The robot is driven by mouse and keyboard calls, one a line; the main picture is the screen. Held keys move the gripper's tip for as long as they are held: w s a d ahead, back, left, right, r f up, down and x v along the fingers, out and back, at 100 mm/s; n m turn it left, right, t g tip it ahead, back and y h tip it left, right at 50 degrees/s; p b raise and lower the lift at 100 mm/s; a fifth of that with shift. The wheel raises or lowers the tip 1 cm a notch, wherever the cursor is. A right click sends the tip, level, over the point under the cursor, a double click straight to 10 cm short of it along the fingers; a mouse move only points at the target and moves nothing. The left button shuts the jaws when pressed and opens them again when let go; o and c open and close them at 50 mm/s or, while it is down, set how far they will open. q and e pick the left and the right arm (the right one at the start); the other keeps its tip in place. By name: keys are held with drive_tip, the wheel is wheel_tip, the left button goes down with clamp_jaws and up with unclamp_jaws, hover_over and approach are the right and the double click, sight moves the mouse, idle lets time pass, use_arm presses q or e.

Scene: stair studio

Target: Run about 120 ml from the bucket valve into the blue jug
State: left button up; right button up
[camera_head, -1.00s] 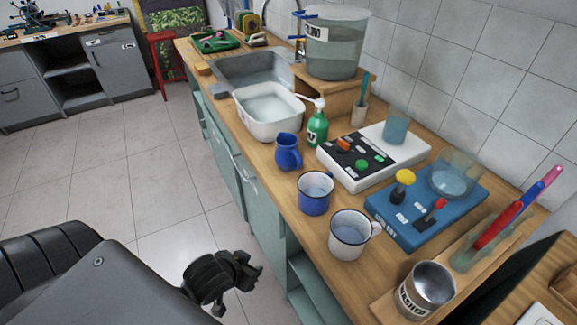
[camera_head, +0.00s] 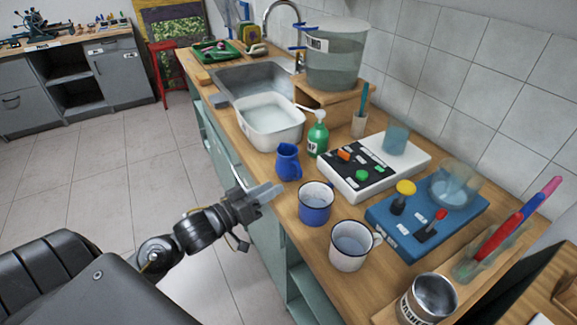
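The blue jug (camera_head: 288,163) stands upright on the wooden counter near its front edge, left of the green pump bottle; its inside is hidden. The clear bucket (camera_head: 336,62) holds liquid and sits on a wooden stand (camera_head: 333,97) by the wall. My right gripper is not in view.
A white basin (camera_head: 268,124) of water stands between the jug and the sink (camera_head: 235,82). A blue mug (camera_head: 316,204) and a white mug (camera_head: 351,246) stand near the front edge. The green pump bottle (camera_head: 318,137) and a white device (camera_head: 375,168) are close behind the jug.

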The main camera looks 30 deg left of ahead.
sight(291, 167)
use_arm(q)
drive_tip(key=x, duration=0.4)
drive_tip(key=shift+w+r+p, duration=0.1)
drive_tip(key=shift+w+p, duration=0.05)
drive_tip(key=shift+p, duration=0.15)
drive_tip(key=p+x, duration=0.1)
drive_tip(key=x, duration=0.3)
drive_tip(key=shift+w+d, duration=0.2)
drive_tip(key=shift+w, duration=0.15)
clamp_jaws()
